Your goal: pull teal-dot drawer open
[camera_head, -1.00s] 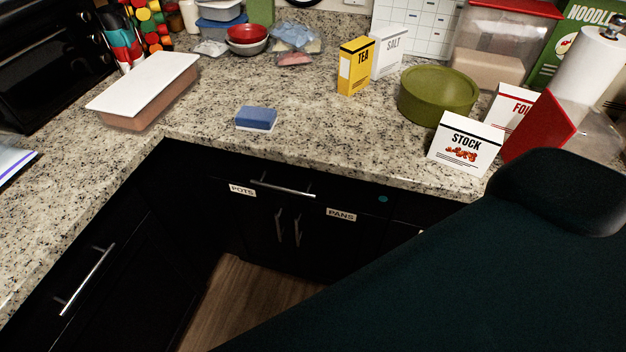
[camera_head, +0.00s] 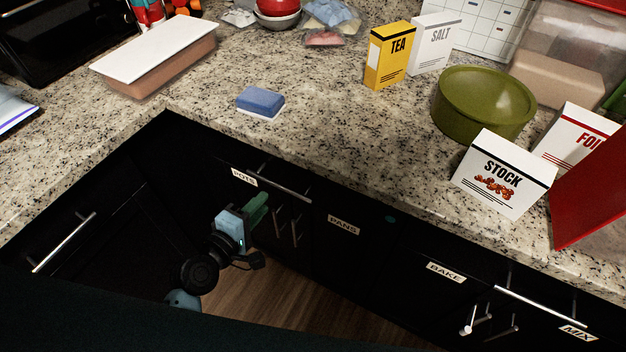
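The teal dot (camera_head: 390,219) is a small mark on the dark cabinet front, right of the PANS label (camera_head: 343,225). A horizontal silver bar handle (camera_head: 286,186) is to its left, under the counter edge beside the POTS label (camera_head: 244,177); I cannot clearly make out the drawer's outline on the black front. No drawer front visibly stands out there. My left gripper (camera_head: 259,209) has a pale blue body and green fingers. It is in front of the cabinets, below and left of that handle in the picture, apparently apart from it. Its finger gap cannot be made out. My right gripper is out of view.
The granite counter (camera_head: 340,150) overhangs the fronts. Another handle (camera_head: 540,307) is at the right below the BAKE label (camera_head: 446,271), and one (camera_head: 64,243) is on the left cabinet. A blue sponge (camera_head: 261,101) and stock box (camera_head: 502,174) stand on the counter. Wooden floor (camera_head: 285,300) is free below.

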